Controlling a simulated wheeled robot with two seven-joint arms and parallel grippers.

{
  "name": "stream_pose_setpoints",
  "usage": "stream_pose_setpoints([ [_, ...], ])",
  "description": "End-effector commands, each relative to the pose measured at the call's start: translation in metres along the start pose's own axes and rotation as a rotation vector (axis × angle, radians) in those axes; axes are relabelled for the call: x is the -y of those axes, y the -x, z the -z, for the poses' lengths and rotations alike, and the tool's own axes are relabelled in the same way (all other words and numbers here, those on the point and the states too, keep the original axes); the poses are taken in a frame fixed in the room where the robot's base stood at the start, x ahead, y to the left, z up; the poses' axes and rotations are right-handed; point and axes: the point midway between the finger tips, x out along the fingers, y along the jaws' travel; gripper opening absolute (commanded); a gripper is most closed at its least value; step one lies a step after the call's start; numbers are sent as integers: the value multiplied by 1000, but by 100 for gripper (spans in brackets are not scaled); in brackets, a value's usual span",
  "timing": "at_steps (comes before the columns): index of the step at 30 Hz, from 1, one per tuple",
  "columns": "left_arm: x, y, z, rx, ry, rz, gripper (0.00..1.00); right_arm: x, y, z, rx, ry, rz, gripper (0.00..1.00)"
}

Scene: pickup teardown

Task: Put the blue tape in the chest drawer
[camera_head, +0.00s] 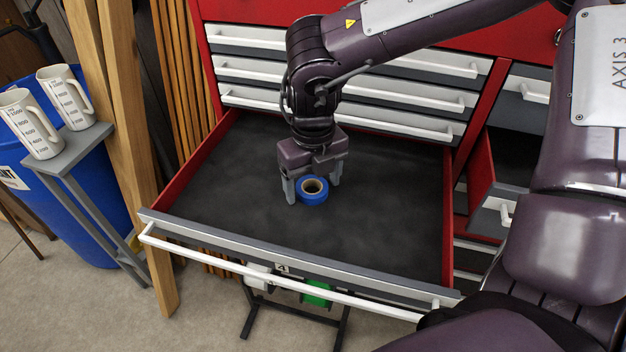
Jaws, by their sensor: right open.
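The blue tape (312,198) is a roll with a tan core, inside the open chest drawer (390,225). It appears to lie flat on the dark drawer floor. My right gripper (312,190) points down into the drawer at the tape, with one finger on each side of the roll. Its jaws are open, and a finger's contact with the roll cannot be told. The drawer is pulled far out of the red tool chest (506,38), with its white handle (275,276) at the front. My left gripper is not in view.
Closed drawers with white handles sit above the open one. A smaller drawer (487,205) stands partly open at right. Two white measuring jugs (66,97) stand on a grey shelf (62,158) at left, near wooden planks (130,150) and a blue barrel (95,205).

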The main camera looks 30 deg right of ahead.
Motion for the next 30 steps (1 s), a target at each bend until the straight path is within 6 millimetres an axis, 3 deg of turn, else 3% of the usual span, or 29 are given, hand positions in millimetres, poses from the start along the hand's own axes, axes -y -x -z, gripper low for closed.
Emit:
stream_pose_setpoints([
  [5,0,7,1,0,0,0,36,0,6,0,0,0,0,75],
  [8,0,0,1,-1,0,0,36,0,17,-2,6,1,1,75],
  [21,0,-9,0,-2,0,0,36,0,105,-1,4,0,2,75],
  [30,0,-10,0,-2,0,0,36,0,123,0,0,0,0,75],
])
